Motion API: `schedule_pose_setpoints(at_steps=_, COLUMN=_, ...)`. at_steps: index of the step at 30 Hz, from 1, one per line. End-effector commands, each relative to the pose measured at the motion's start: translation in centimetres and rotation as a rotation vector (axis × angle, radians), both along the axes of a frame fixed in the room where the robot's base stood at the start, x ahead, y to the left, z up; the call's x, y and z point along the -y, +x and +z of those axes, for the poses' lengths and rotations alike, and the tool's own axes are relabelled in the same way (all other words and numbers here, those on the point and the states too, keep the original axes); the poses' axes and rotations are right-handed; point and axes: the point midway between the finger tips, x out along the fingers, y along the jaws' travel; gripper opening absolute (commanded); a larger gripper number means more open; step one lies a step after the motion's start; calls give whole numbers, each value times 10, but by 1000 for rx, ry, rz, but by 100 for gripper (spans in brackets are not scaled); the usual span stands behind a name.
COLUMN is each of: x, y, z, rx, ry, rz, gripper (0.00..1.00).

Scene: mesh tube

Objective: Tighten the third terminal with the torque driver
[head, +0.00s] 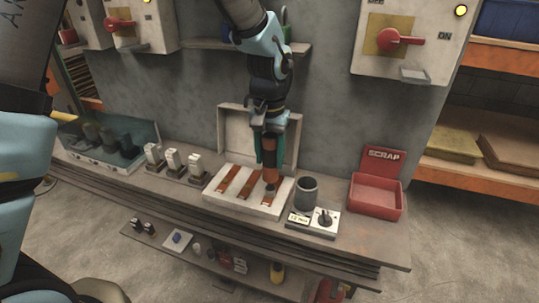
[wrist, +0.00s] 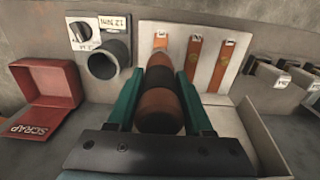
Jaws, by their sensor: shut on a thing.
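My gripper (head: 269,146) is shut on the torque driver (head: 269,156), which has an orange and dark body and points down. In the wrist view the driver (wrist: 159,105) sits between the two green fingers of my gripper (wrist: 160,100). The terminal block (head: 228,202) is a white box with an open lid and three copper strips. The driver's lower end is over the rightmost strip (head: 273,198) in the head view; whether it touches the terminal there cannot be told. The other two strips, middle (head: 253,188) and left (head: 229,179), are uncovered.
A dark cup (head: 306,194) and a dial box (head: 324,220) stand right of the block. A red scrap bin (head: 377,196) is farther right.

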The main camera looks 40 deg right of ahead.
Motion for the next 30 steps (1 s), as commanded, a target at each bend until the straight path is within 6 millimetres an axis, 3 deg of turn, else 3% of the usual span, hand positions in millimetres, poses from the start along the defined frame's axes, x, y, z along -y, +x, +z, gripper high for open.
schedule_pose_setpoints(at_steps=20, x=0, y=0, z=0, rx=-1, ry=1, rz=0, gripper=0)
schedule_pose_setpoints(at_steps=30, x=0, y=0, z=18, rx=1, ry=-1, rz=0, gripper=0)
